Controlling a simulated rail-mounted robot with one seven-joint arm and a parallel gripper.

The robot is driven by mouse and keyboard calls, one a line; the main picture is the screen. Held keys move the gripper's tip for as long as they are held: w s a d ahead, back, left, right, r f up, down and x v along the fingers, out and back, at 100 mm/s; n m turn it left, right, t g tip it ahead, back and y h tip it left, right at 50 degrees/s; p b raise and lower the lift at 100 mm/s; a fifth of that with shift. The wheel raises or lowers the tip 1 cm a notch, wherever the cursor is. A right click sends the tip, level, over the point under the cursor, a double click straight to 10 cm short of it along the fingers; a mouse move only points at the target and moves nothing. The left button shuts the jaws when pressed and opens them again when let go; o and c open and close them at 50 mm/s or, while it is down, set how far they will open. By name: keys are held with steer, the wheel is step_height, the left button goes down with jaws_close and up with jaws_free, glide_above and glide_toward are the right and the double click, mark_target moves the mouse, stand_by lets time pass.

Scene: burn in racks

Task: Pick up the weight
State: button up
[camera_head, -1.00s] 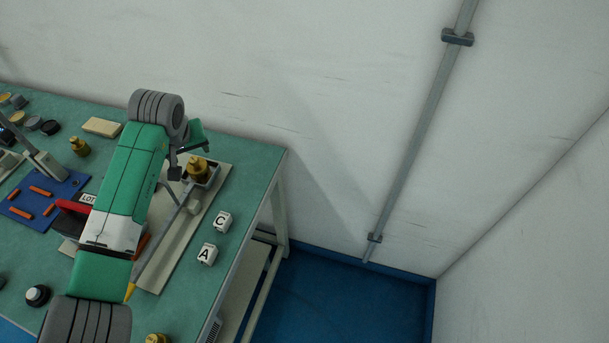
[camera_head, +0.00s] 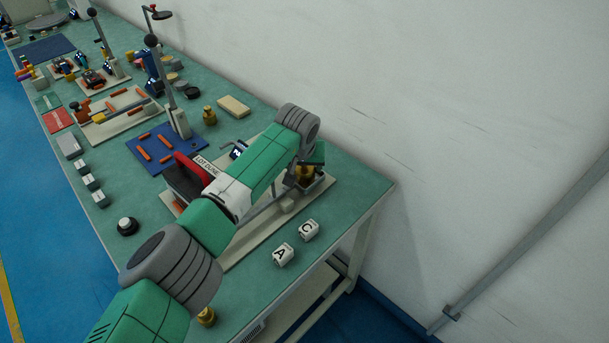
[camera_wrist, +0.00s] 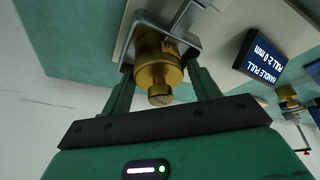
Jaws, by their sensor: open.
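A brass weight (camera_head: 305,173) with a knob sits in a small grey square tray (camera_head: 318,185) at the far end of a lever fixture. In the wrist view the same brass weight (camera_wrist: 157,62) lies between the two green fingers of my gripper (camera_wrist: 160,78), its knob toward the palm. My gripper is open around it, and a finger-to-weight contact cannot be made out. In the head view my gripper (camera_head: 314,153) is at the weight, partly hidden by my arm. Other brass weights stand near the back (camera_head: 209,115) and at the front edge (camera_head: 206,317).
White cubes marked C (camera_head: 308,230) and A (camera_head: 283,254) stand right of the fixture. A red-handled block (camera_head: 190,178) is left of my arm. A dark sign (camera_wrist: 263,57) shows in the wrist view. The wall is close behind the table.

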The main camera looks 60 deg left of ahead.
jaws_close()
steer(key=shift+r, duration=0.1)
step_height(320, 180, up, 3)
steer(key=shift+r+p, duration=0.2)
steer(key=shift+p, duration=0.75)
steer(key=shift+s+d+r, duration=0.1)
steer(key=shift+d+r, duration=0.05)
steer(key=shift+r, duration=0.05)
steer(key=s+d+r+p, duration=0.1)
steer(key=s+d+p, duration=0.4)
steer(key=s+d, duration=0.6)
steer(key=shift+d, duration=0.2)
